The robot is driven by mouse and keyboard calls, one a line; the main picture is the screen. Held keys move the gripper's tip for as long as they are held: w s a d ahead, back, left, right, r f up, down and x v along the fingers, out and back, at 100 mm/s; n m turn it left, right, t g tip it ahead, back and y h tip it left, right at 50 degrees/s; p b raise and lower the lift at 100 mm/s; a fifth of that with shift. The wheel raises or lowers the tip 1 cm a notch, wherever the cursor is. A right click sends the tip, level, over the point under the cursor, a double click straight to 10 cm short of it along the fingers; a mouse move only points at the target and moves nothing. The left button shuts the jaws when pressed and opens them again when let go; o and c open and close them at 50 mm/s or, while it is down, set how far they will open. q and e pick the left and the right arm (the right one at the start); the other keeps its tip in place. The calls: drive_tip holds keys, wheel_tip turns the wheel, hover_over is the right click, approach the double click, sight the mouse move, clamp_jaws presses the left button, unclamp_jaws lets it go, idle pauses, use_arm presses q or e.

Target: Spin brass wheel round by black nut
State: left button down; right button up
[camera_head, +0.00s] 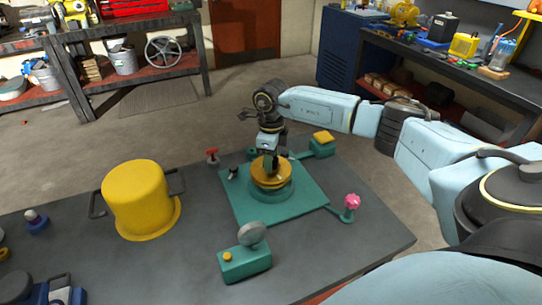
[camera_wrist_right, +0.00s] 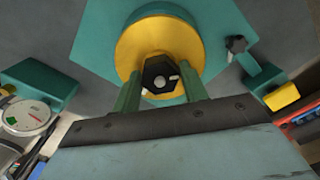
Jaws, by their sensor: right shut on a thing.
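The brass wheel (camera_head: 268,183) lies flat on a round teal mount in the middle of a teal plate (camera_head: 306,203). In the right wrist view the wheel (camera_wrist_right: 138,50) has the black nut (camera_wrist_right: 157,70) at its centre, with a white mark on it. My right gripper (camera_head: 270,168) points down onto the middle of the wheel. In the wrist view its two green fingers (camera_wrist_right: 162,88) stand on either side of the nut, shut on it. In the head view the gripper hides the nut. My left gripper is not in view.
A teal box with a round gauge (camera_head: 245,262), a pink knob (camera_head: 351,201), a yellow-topped teal box (camera_head: 322,146), a red handle (camera_head: 212,156) and a black knob (camera_head: 232,173) surround the wheel. A yellow pot (camera_head: 137,198) stands left. Bare table lies between.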

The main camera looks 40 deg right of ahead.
drive_tip(key=m+p, duration=0.3)
drive_tip(key=m, duration=0.4)
drive_tip(key=shift+r, duration=0.15)
drive_tip(key=m+p, duration=0.2)
drive_tip(key=m, duration=0.2)
drive_tip(key=shift+p, duration=0.35)
drive_tip(key=shift+m+p, duration=0.35)
drive_tip(key=shift+m, duration=0.65)
drive_tip(key=shift+f, duration=0.2)
drive_tip(key=o, duration=1)
